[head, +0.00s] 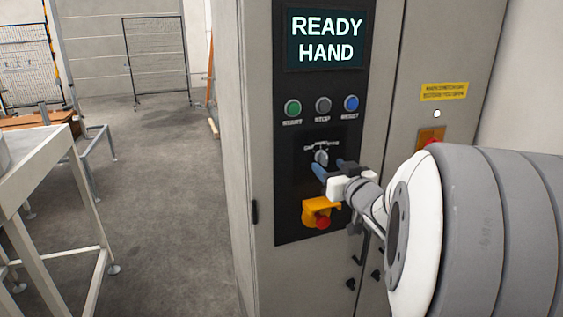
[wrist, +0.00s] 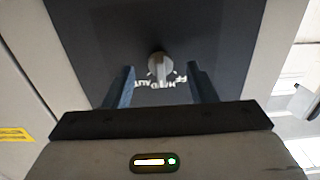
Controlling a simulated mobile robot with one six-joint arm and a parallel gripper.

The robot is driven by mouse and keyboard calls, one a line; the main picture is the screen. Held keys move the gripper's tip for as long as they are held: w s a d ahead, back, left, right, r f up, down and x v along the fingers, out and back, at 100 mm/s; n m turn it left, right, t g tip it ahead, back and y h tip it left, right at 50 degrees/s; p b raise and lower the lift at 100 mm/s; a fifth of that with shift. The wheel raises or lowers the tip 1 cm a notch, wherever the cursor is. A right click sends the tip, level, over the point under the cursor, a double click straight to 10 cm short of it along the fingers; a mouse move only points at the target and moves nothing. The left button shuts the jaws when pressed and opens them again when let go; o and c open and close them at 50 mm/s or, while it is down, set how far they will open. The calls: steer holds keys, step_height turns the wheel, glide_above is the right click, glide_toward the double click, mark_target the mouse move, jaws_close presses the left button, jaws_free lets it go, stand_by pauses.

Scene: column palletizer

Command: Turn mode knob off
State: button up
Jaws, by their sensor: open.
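The mode knob (head: 321,157) is a small grey-white rotary knob on the black panel of the grey cabinet, below the row of buttons. It also shows in the wrist view (wrist: 158,66), with curved white lettering beside it that shows upside down. My gripper (head: 329,168) is close in front of the knob in the head view. In the wrist view my gripper (wrist: 159,84) has its two blue fingers apart, one on each side of the knob. Whether a finger touches it I cannot tell. The display (head: 325,39) reads "READY HAND".
Green (head: 293,107), grey (head: 323,104) and blue (head: 351,103) buttons sit above the knob. A red emergency stop (head: 322,221) on a yellow guard is just below my gripper. Another red knob (head: 432,143) is at the right. Open floor lies to the left.

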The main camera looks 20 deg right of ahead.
mark_target(323, 158)
steer(key=shift+w, duration=1.3)
steer(key=shift+c, duration=0.4)
